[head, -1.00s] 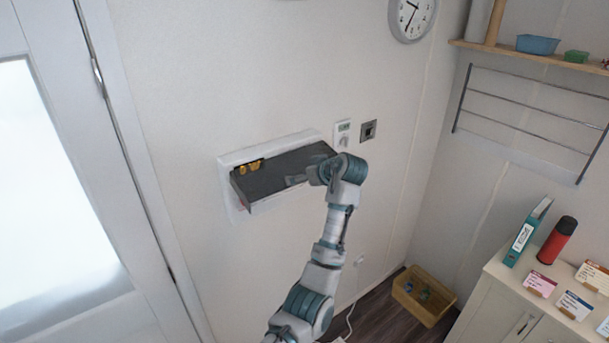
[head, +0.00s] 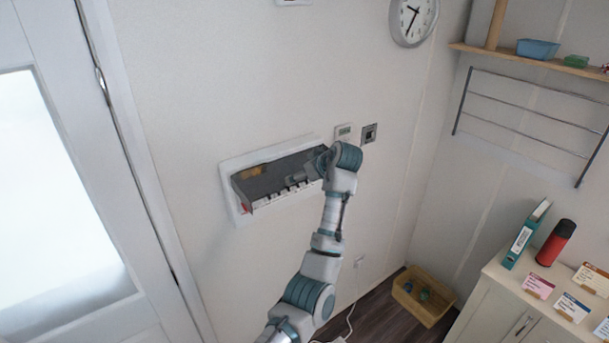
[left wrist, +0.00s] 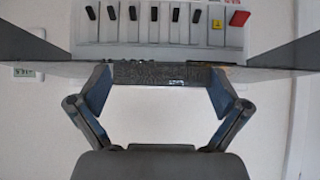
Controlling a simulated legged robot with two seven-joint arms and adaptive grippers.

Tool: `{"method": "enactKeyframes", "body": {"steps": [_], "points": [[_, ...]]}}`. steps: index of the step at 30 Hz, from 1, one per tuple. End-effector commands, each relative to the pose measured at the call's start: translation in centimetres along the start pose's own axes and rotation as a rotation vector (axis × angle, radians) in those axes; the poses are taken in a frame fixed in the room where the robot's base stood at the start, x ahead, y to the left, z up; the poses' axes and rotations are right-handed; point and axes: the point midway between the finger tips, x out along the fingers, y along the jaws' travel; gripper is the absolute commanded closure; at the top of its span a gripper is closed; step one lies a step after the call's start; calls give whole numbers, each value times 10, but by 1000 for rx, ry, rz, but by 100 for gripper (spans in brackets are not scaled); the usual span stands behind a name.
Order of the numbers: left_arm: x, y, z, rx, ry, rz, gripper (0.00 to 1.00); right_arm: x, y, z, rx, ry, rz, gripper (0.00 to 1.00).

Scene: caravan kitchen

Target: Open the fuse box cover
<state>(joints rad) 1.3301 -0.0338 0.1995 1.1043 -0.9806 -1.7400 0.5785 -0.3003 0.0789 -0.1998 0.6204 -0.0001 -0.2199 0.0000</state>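The fuse box (head: 227,166) is a white frame on the wall with a dark grey cover (head: 262,184). The cover is tilted out from the wall and stands partly open. A row of black switches (left wrist: 175,15), one yellow and one red switch (left wrist: 239,18) show behind it in the left wrist view. My left gripper (head: 316,172) is at the cover's right part. In the left wrist view its fingers (left wrist: 161,92) are spread wide at the cover's edge (left wrist: 160,73), with nothing pinched between them. My right gripper is not in view.
A thermostat (head: 343,132) and a wall switch (head: 369,133) are right of the box. A door (head: 75,200) is at left. A towel rail (head: 530,122), shelf (head: 545,58) and cabinet (head: 500,290) are at right. A yellow crate (head: 424,297) stands on the floor.

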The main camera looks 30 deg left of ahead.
Motion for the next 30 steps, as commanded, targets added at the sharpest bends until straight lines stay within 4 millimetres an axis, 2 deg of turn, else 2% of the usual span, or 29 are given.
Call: {"method": "enactKeyframes", "body": {"steps": [7,10,24,30], "points": [[-2,-1,-1,-1,2,1,0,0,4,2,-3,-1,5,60],[-11,-1,-1,-1,2,2,0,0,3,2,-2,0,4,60],[-104,2,0,0,1,2,0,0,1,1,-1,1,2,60],[-118,2,0,1,1,-1,0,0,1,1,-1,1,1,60]]}}
